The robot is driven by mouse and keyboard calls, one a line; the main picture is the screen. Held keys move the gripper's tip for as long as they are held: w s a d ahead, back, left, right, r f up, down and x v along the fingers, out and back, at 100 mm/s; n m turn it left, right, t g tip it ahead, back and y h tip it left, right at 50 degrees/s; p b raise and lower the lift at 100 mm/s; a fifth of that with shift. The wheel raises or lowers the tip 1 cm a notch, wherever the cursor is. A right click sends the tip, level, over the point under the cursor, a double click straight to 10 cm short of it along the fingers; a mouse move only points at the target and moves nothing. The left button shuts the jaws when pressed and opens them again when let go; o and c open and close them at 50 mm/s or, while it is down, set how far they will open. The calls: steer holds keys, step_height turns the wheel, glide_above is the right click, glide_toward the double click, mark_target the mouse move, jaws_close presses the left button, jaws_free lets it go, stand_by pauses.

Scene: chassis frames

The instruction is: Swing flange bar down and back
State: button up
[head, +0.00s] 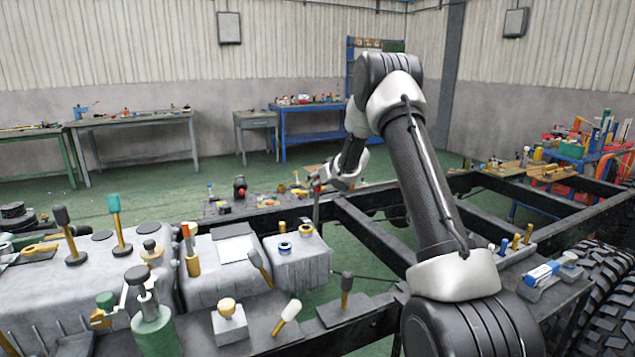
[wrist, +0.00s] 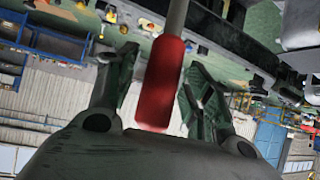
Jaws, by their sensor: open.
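A bar with a red grip (wrist: 161,85) and a pale grey shaft (wrist: 177,18) shows in the wrist view. The red grip lies between the two fingers of my gripper (wrist: 160,68), slightly tilted. The fingers stand apart on either side of it, and I see a gap at the right finger. Contact on the left side is hard to tell. In the head view my gripper (head: 325,178) is near the middle, above the chassis rail. A thin upright bar (head: 316,211) shows just below it; its grip is mostly hidden by the gripper.
Grey tank-like blocks (head: 290,268) with knobs and levers fill the left foreground. Black chassis rails (head: 372,236) run to the right, with a large tyre (head: 607,290) at the right edge. Workbenches (head: 135,121) stand along the back wall. Green floor is open behind the chassis.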

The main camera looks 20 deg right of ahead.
steer(key=shift+s, duration=0.1)
steer(key=v, duration=1.2)
